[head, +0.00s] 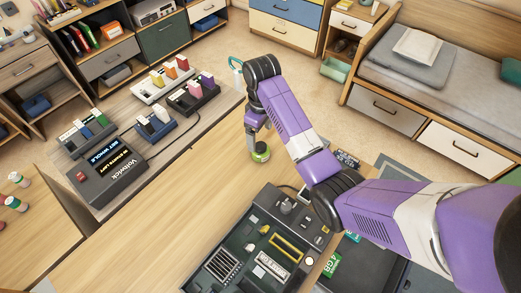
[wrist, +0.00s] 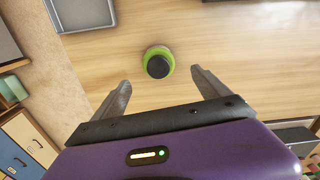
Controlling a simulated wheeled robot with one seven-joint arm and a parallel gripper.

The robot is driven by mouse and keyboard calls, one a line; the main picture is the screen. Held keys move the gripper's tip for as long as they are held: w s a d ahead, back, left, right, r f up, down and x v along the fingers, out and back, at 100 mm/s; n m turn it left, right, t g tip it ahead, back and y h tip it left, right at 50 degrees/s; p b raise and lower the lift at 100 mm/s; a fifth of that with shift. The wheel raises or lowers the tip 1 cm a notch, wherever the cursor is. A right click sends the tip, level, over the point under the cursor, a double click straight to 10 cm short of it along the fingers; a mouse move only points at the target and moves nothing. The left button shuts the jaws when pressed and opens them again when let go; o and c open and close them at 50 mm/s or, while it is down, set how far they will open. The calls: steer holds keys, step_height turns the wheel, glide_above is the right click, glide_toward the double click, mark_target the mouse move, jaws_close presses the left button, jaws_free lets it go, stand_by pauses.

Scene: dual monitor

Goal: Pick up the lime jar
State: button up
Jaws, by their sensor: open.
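The lime jar (head: 261,153) stands on the wooden table near its far edge, with a dark lid and a lime-green body. In the wrist view the lime jar (wrist: 158,63) shows from above, ahead of the fingertips and roughly midway between them. My gripper (wrist: 160,82) is open and empty, with one finger on each side of the jar's line. In the head view my gripper (head: 257,128) is just above the jar, partly hidden by my wrist. I cannot tell the exact height gap.
An open dark electronics case (head: 225,240) lies on the table in front of the jar. A black labelled box (head: 112,170) and several card holders (head: 156,128) stand to the left. A green-edged card (head: 331,264) lies at the front right. Bare tabletop (head: 185,190) lies left of the jar.

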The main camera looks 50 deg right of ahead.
mark_target(261, 146)
steer(key=shift+s+d+f, duration=0.1)
steer(key=shift+s, duration=0.15)
steer(key=shift+f, duration=0.35)
step_height(261, 146, down, 7)
steer(key=shift+w+d+r+p, duration=0.15)
steer(key=shift+r+p, duration=0.05)
steer(key=shift+p, duration=0.25)
steer(key=shift+c, duration=0.5)
steer(key=c, duration=1.4)
steer(key=shift+c, duration=0.4)
steer(key=shift+r, duration=0.15)
